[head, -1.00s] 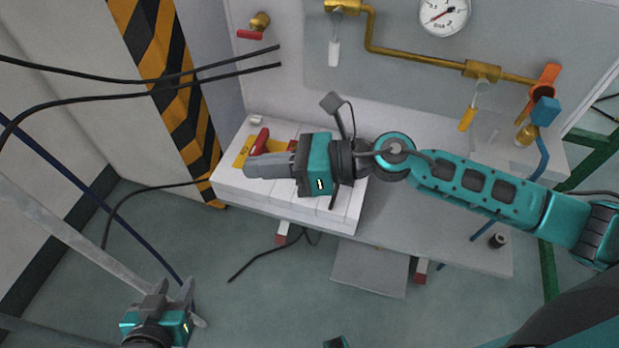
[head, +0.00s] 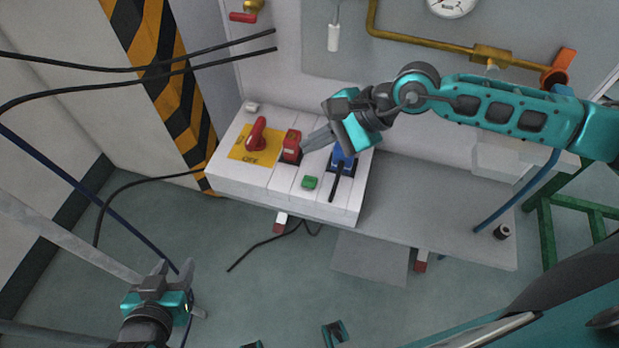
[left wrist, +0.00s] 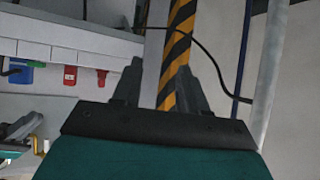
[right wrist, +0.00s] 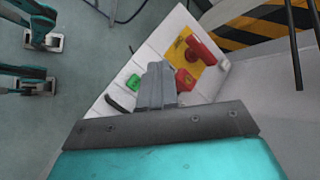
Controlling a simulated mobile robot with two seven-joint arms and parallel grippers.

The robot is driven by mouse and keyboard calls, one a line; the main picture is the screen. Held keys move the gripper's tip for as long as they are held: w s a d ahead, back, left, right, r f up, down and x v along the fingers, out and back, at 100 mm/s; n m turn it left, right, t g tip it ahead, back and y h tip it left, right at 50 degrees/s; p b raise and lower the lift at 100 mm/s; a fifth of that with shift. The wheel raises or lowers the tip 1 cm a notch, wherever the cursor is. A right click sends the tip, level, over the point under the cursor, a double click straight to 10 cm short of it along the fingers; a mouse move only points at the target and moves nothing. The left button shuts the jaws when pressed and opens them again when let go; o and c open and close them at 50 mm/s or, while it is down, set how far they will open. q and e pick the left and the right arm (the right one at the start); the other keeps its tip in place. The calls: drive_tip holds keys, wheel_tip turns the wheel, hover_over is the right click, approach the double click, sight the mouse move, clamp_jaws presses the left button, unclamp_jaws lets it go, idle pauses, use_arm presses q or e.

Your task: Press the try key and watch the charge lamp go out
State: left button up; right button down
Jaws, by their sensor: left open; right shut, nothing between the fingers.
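A white panel box (head: 235,172) carries the controls. No lettering marks a try key or charge lamp that I can read. A green button (head: 310,182) sits near its front, also visible in the right wrist view (right wrist: 133,82). A red block-shaped control (head: 291,147) stands behind it to the left; whether it is lit I cannot tell. My right gripper (head: 305,144) is shut and empty, its tips beside the red block and above the panel; contact is unclear. It also shows in the right wrist view (right wrist: 155,70). My left gripper (head: 162,270) is open and empty, low at left, away from the panel.
A red rotary handle (head: 257,135) stands on a yellow plate (head: 238,154) marked OFF. A blue control with a black lever (head: 334,182) lies right of the green button. Brass pipe (head: 420,43) and a gauge are on the wall behind. Black cables (head: 150,68) hang at left.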

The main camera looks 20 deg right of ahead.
drive_tip(key=b, duration=0.5)
hover_over(314, 182)
wheel_tip(314, 182, down, 7)
drive_tip(key=shift+f, duration=0.1)
drive_tip(key=shift+f+b, duration=0.4)
drive_tip(key=shift+f, duration=0.3)
use_arm(q)
drive_tip(key=d+f, duration=0.1)
drive_tip(key=w+d+f, duration=0.1)
drive_tip(key=shift+w+d+f+h, duration=0.1)
drive_tip(key=shift+w+f+h, duration=0.2)
drive_tip(key=shift+h, duration=0.1)
drive_tip(key=shift+s+f, duration=0.25)
drive_tip(key=shift+s, duration=0.05)
drive_tip(key=shift+f, duration=0.1)
use_arm(e)
drive_tip(key=shift+f+b, duration=0.45)
drive_tip(key=shift+b, duration=0.2)
use_arm(q)
drive_tip(key=shift+f, duration=0.4)
drive_tip(key=shift+w, duration=0.1)
